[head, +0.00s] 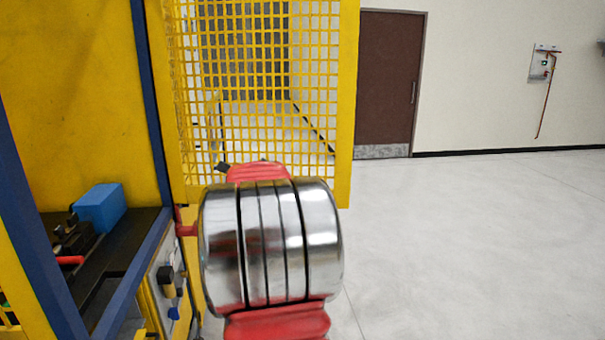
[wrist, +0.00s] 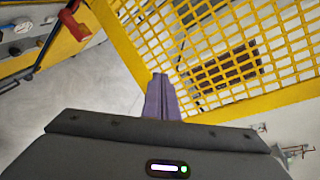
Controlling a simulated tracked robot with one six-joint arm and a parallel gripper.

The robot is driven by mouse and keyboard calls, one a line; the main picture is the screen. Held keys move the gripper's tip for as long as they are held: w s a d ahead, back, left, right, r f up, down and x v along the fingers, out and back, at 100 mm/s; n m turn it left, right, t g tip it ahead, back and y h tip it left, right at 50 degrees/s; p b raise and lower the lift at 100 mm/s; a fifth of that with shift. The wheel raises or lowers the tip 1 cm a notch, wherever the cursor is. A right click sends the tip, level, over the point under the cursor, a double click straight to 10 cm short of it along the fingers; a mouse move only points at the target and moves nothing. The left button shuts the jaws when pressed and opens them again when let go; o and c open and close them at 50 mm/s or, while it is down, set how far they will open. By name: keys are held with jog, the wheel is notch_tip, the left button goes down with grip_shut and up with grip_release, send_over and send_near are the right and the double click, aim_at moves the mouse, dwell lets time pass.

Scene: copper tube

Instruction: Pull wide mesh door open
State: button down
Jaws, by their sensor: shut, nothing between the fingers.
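The wide mesh door (head: 346,110) is a yellow frame with a yellow grid. In the head view it stands out to the right of the yellow cabinet, swung away from the cabinet's opening, with the room visible through its mesh. In the wrist view its frame (wrist: 255,103) fills the upper right, with a corner near the fingers. My gripper (wrist: 160,78) shows there as purple fingers, shut and empty, overlapping that corner in the picture. I cannot tell whether they touch it. In the head view my arm hides the gripper and part of the door's lower edge.
The yellow cabinet (head: 80,70) with blue posts is at left. A blue block (head: 100,207) lies on its dark shelf. A panel with switches (head: 168,285) is below. A brown door (head: 388,80) is in the far wall. Grey floor (head: 470,250) is clear at right.

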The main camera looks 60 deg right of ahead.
jog(key=w+a+n+t+y, duration=0.1)
jog(key=w+a+n+y, duration=0.3)
jog(key=a, duration=0.6)
jog(key=w+a+n+y, duration=0.1)
jog(key=a+n, duration=0.5)
jog(key=a, duration=0.4)
jog(key=s+a+f+n+y, duration=0.1)
jog(key=a+n+y, duration=0.1)
jog(key=a+n, duration=0.5)
jog(key=s+a+f+n+y, duration=0.1)
jog(key=a+n, duration=0.1)
jog(key=a, duration=0.9)
jog(key=s+a+f+n+g+y, duration=0.2)
jog(key=s+a+f+n, duration=0.3)
jog(key=s+a+n, duration=0.4)
jog(key=s+a+f+n+g+y, duration=0.2)
jog(key=s+a+f+n, duration=0.3)
jog(key=s+a+n, duration=0.4)
jog(key=s+a, duration=0.2)
jog(key=a, duration=0.2)
jog(key=shift+s+n, duration=0.25)
jog(key=shift+n, duration=0.05)
